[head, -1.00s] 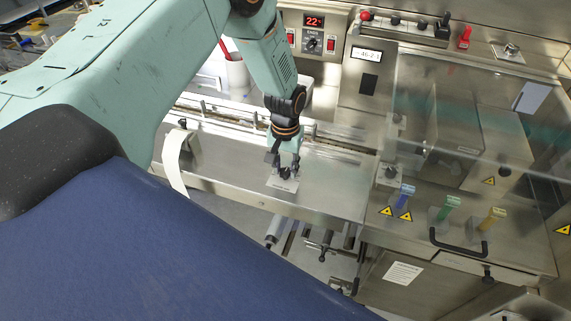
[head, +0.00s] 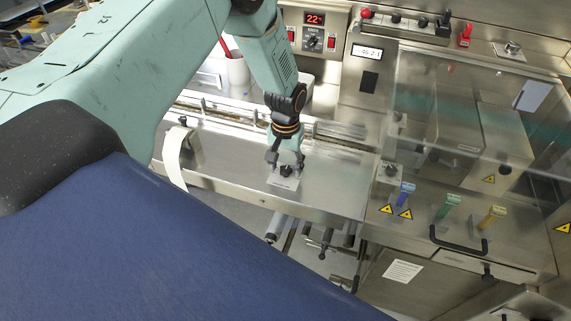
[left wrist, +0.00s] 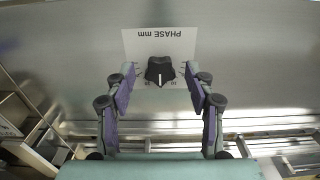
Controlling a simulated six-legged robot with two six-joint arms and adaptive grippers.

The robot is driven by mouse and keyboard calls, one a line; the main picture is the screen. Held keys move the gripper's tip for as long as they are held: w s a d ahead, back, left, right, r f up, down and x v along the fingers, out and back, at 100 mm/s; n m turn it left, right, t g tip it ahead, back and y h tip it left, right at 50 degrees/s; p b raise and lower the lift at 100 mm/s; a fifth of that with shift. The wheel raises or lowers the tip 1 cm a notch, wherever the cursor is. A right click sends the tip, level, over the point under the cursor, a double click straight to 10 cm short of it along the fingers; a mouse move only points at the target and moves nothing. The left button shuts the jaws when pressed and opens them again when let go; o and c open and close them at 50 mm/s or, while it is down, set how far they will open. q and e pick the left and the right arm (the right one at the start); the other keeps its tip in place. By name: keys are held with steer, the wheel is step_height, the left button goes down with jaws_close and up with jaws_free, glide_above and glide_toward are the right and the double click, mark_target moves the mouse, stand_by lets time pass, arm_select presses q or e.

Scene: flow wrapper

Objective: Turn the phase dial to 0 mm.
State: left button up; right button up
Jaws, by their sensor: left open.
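The phase dial is a black knob (left wrist: 160,71) on a pale plate (left wrist: 148,40) marked "PHASE mm", upside down in the left wrist view. Its white mark points down in that view, between small numbers too blurred to read surely. In the head view the dial (head: 286,171) sits on the steel ledge below my left gripper (head: 286,161). My left gripper is open, with one finger on each side of the knob and gaps between. In the left wrist view its fingertips (left wrist: 160,74) flank the knob. My right gripper is not in view.
A small display (head: 367,52) stands on a steel panel; its digits are hard to read. A red readout (head: 314,18) shows 22. A second knob (head: 390,171) and blue, green and yellow tagged parts (head: 447,206) lie right. A guide rail (head: 330,131) runs behind the dial.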

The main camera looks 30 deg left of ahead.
mark_target(285, 169)
arm_select(q)
step_height(285, 169, up, 12)
stand_by(0.5)
stand_by(0.3)
steer(key=shift+m+h, duration=0.3)
steer(key=s+d+f, duration=0.1)
steer(key=s+f, duration=0.1)
steer(key=s+d+f, duration=0.1)
steer(key=s+f, duration=0.1)
steer(key=f, duration=0.1)
steer(key=s+d+f, duration=0.2)
steer(key=shift+s+f, duration=0.15)
steer(key=shift+f, duration=0.25)
steer(key=s+d+f+m, duration=0.15)
steer(key=s+f, duration=0.25)
steer(key=s, duration=1)
steer(key=s+d+f, duration=0.3)
steer(key=s+f, duration=0.1)
steer(key=s, duration=0.9)
step_height(285, 169, down, 18)
steer(key=b, duration=1.8)
steer(key=shift+w, duration=0.45)
